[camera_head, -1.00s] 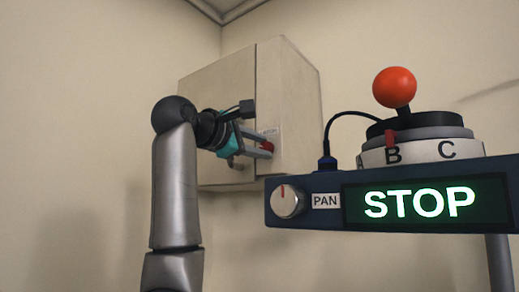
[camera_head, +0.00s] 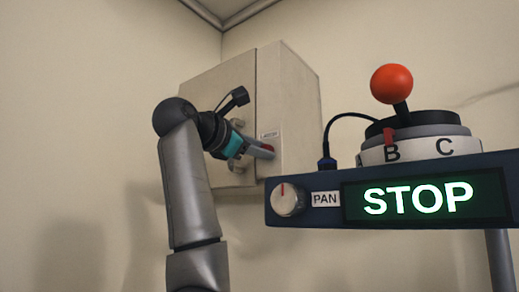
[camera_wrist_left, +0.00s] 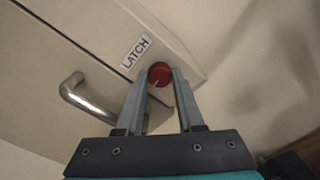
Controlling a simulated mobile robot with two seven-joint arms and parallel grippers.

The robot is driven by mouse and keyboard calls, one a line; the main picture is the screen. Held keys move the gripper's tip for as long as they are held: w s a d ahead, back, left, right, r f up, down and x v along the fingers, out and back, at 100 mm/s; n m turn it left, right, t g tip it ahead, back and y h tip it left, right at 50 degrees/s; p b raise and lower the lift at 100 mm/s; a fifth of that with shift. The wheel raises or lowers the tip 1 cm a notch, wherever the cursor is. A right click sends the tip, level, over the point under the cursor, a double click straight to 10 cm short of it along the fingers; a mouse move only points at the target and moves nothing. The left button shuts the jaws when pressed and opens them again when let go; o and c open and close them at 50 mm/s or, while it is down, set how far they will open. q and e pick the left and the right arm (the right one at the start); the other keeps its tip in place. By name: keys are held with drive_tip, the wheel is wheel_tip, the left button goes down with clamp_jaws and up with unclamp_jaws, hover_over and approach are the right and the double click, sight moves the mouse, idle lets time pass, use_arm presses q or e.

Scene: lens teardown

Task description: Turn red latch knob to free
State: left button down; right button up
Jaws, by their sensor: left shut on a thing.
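The red latch knob (camera_wrist_left: 159,74) sits on the face of a beige wall cabinet, beside a label reading LATCH (camera_wrist_left: 135,52). My right gripper is not in view.
The cabinet (camera_head: 288,110) hangs in a room corner, with a metal handle (camera_wrist_left: 88,98) near the knob. A console (camera_head: 390,195) with a red ball-topped lever (camera_head: 391,84), a PAN dial (camera_head: 287,199) and a lit STOP display stands at the right foreground.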

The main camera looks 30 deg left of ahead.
use_arm(q)
drive_tip(key=shift+f, duration=0.1)
drive_tip(key=c, duration=0.5)
unclamp_jaws()
drive_tip(key=shift+s+a+b, duration=0.2)
drive_tip(key=shift+s+b, duration=1.15)
drive_tip(key=shift+s, duration=1.2)
drive_tip(key=shift+s+a+b, duration=0.2)
drive_tip(key=shift+s+b, duration=1.2)
drive_tip(key=shift+s, duration=1.1)
drive_tip(key=shift+s+a+b, duration=0.2)
drive_tip(key=shift+s+b, duration=1.15)
drive_tip(key=shift+s, duration=1.2)
